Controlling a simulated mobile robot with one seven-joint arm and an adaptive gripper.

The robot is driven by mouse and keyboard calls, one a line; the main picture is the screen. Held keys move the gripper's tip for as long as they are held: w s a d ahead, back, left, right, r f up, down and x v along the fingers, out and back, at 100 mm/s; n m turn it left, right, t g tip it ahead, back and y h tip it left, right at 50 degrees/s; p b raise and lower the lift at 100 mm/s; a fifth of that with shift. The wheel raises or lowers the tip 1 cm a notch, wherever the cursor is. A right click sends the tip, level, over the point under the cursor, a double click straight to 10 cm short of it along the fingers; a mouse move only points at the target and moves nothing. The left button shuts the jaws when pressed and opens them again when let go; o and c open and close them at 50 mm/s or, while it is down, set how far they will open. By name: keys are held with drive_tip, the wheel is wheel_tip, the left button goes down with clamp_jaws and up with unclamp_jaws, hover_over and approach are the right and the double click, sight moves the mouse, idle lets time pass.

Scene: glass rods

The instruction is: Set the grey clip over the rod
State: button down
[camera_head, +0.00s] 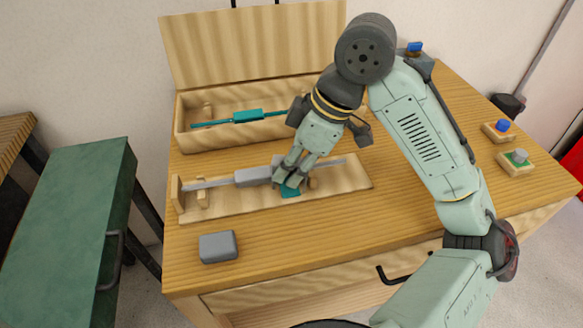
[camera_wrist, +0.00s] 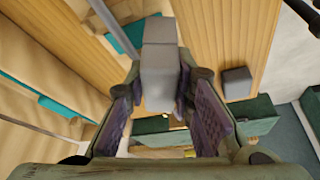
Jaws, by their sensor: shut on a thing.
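The grey clip (camera_head: 253,176) is a long block lying in line with the thin pale rod (camera_head: 205,184) on the low wooden holder. It also shows in the wrist view (camera_wrist: 158,75), between my fingers. My gripper (camera_head: 289,180) is shut on it, pointing down at the holder's middle. In the wrist view my gripper (camera_wrist: 165,105) has a finger on each side of the grey block. The rod's other end (camera_head: 332,162) shows to the right of my fingers. My fingers hide part of the clip, and I cannot tell whether it is seated on the rod.
A teal patch (camera_head: 290,191) is beside my fingertips on the holder (camera_head: 230,208). An open wooden box (camera_head: 182,132) with a teal rod and sleeve (camera_head: 247,116) stands behind. A loose grey block (camera_head: 218,247) lies at front left. Two small button blocks stand at right.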

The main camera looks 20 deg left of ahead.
wheel_tip(320, 180, down, 2)
drive_tip(key=c, duration=1.4)
unclamp_jaws()
drive_tip(key=b+v, duration=0.1)
drive_tip(key=v, duration=1.1)
drive_tip(key=shift+s, duration=0.1)
